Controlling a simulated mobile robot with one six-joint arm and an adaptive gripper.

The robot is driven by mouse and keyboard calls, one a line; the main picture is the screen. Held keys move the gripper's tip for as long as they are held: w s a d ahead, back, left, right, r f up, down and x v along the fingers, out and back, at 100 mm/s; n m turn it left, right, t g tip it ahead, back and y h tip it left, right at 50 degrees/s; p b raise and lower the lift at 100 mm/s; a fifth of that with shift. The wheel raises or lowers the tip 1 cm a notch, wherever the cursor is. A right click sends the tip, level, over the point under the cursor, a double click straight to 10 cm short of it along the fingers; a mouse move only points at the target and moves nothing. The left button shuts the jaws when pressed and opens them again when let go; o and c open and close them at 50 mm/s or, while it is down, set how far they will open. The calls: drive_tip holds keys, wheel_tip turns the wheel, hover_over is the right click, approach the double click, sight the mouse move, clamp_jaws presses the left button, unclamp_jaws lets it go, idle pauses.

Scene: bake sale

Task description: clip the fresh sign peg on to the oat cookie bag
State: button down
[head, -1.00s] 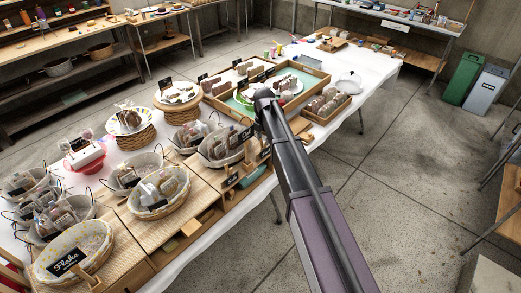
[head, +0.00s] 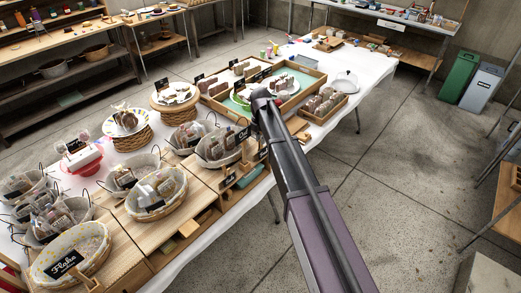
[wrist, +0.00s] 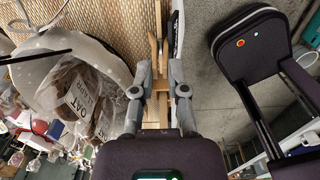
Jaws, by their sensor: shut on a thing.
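My gripper (wrist: 159,88) is shut on a wooden sign peg (wrist: 155,55) in the wrist view. I cannot read a sign on the peg. Clear oat cookie bags (wrist: 80,100) with OAT labels lie left of the gripper, in a cloth-lined basket. The gripper is beside the basket, and a gap shows between the peg and the nearest bag. In the head view the basket (head: 222,160) with the black Oat sign (head: 243,134) stands near the table's front edge. My arm's dark links hide the gripper there.
A basket with a Flake-like sign (head: 66,264) stands at front left, and a filled basket (head: 157,194) sits between it and the oat basket. Wooden crates and a blue-green tray (head: 300,75) lie farther back. Open concrete floor (head: 400,190) is to the right.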

wheel_tip(320, 180, up, 6)
drive_tip(key=p, duration=0.5)
drive_tip(key=shift+p, duration=0.4)
idle(0.3)
drive_tip(key=shift+r, duration=0.1)
idle(0.3)
wheel_tip(320, 180, up, 6)
drive_tip(key=p, duration=0.6)
idle(0.4)
